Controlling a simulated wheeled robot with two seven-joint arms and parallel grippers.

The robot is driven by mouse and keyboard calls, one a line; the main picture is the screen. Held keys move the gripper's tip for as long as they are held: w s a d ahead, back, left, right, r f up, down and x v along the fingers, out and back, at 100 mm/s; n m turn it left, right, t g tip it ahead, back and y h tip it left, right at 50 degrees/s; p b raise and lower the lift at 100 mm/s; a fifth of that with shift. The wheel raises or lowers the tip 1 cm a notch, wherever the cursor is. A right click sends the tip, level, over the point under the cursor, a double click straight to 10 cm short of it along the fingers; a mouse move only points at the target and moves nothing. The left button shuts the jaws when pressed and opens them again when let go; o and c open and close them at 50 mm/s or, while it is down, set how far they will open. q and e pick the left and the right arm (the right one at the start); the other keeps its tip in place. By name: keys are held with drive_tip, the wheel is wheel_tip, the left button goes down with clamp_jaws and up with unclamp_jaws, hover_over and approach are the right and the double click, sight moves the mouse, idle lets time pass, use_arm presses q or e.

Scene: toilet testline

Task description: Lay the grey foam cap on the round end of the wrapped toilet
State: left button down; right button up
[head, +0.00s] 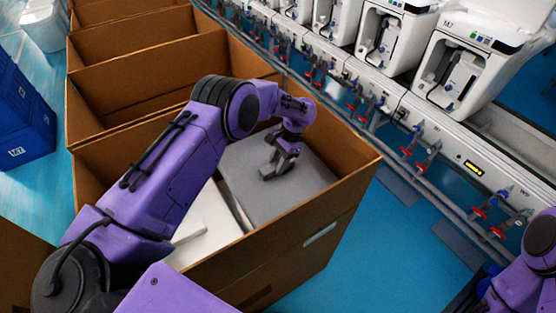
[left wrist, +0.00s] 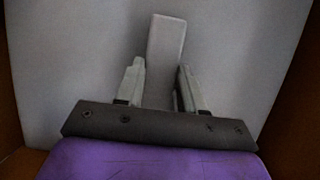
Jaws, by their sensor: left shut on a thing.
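The grey foam cap (head: 305,193) is a flat slab inside the near compartment of the cardboard box, towards its right side. My left gripper (head: 279,168) reaches down onto the cap and is shut on its raised grip bar. In the left wrist view the gripper's two fingers (left wrist: 158,92) stand on either side of the pale bar (left wrist: 166,45), with the cap's grey surface (left wrist: 75,60) around them. A white surface (head: 205,218), perhaps the wrapped toilet, shows beside the cap, partly hidden by my left arm. My right gripper is out of view.
The cardboard box walls (head: 320,217) rise around the cap. Empty box compartments (head: 140,75) lie behind. A testline with pipes and red valves (head: 420,160) and white toilets (head: 470,65) runs along the right. Blue crates (head: 22,115) stand at the left.

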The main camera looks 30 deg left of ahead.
use_arm(q)
wheel_tip(320, 180, down, 9)
drive_tip(key=b, duration=0.6)
drive_tip(key=shift+f, duration=0.1)
drive_tip(key=shift+s+f+b, duration=0.1)
drive_tip(key=shift+f+b, duration=0.25)
drive_tip(key=shift+b, duration=0.1)
idle(0.4)
drive_tip(key=c, duration=0.6)
unclamp_jaws()
drive_tip(key=shift+w+r, duration=0.2)
drive_tip(key=shift+r, duration=0.15)
drive_tip(key=b+v, duration=0.1)
drive_tip(key=v, duration=0.7)
drive_tip(key=shift+w+d+r+b, duration=0.1)
drive_tip(key=shift+d+r+b, duration=0.1)
drive_tip(key=shift+r+b, duration=0.2)
drive_tip(key=shift+w+r, duration=0.1)
drive_tip(key=shift+r, duration=0.3)
